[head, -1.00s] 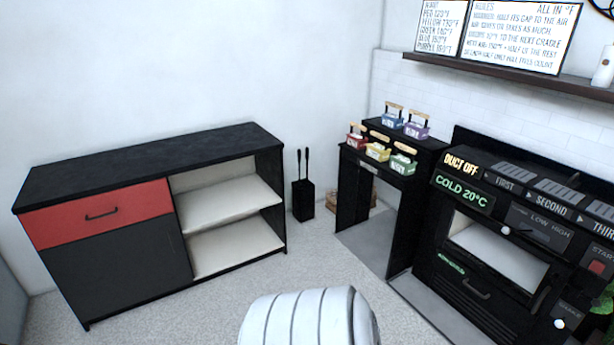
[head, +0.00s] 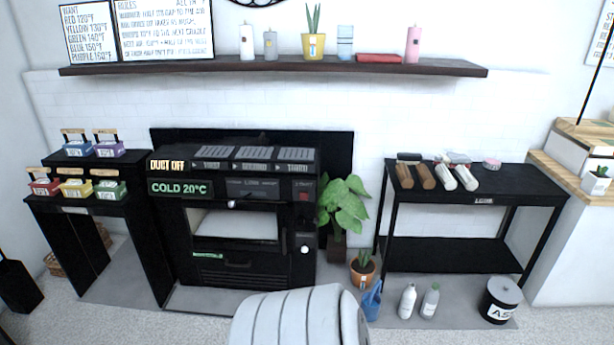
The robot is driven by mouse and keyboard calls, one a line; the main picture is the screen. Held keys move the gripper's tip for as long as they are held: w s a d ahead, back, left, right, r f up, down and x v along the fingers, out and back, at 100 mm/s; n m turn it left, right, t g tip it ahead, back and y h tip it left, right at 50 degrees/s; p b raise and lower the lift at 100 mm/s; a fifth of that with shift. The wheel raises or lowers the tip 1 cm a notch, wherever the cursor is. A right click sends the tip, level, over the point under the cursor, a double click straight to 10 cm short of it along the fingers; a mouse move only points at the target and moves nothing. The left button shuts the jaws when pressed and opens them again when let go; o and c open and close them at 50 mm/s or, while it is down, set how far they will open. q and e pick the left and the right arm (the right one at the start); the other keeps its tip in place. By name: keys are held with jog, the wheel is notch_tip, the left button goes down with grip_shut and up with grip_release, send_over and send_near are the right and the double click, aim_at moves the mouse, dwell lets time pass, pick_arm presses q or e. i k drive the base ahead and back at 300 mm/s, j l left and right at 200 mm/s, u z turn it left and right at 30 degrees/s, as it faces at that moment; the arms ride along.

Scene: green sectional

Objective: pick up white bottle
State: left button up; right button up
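Several bottles show in the head view. A white bottle (head: 407,301) stands upright on the grey floor mat in front of the black side table. Another whitish bottle (head: 430,301), with a grey-green tint, stands just right of it. On the wall shelf, a slim white bottle (head: 247,42) stands next to a grey bottle (head: 270,43). A pink bottle (head: 413,44) is at the shelf's right. I cannot tell which white one the task names. Neither of my grippers is in view.
The black oven (head: 235,215) stands left of a leafy plant (head: 343,205). The black side table (head: 455,255) holds several rollers. A blue watering can (head: 371,303) and potted plant (head: 362,268) are left of the floor bottles; a black bin (head: 500,300) is right.

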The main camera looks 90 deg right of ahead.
aim_at(409, 297)
jog(key=z, duration=3.55)
jog(key=i+z, duration=0.1)
jog(key=i+j, duration=0.05)
